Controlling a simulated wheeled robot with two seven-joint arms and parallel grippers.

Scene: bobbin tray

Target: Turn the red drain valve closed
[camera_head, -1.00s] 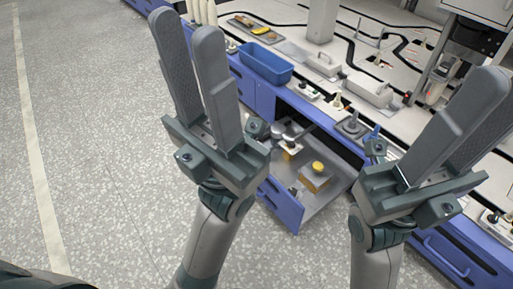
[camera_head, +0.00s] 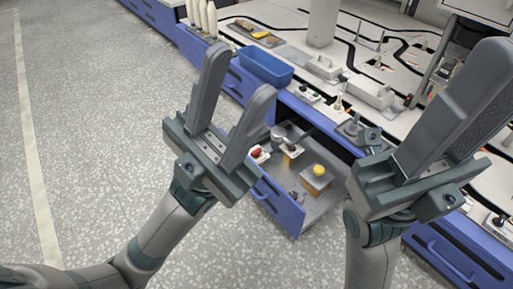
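A small red part (camera_head: 256,153), which looks like the red valve, shows at the left inside an open drawer (camera_head: 281,206) below the bench. It is partly hidden by my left gripper, and its exact shape and turn position are too small to tell. My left gripper (camera_head: 240,72) is open and empty, with its fingers spread wide. It appears in front of the drawer's left side, apart from the red part. My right gripper (camera_head: 497,85) is raised at the right. Its fingers overlap in this view, so their gap is unclear, and nothing shows in it.
The drawer also holds a yellow-topped box (camera_head: 317,178) and small metal parts. On the bench stand a blue bin (camera_head: 265,66), grey boxes (camera_head: 369,92), white bobbins (camera_head: 212,18) and a post (camera_head: 322,22). The speckled floor (camera_head: 90,140) at left is clear.

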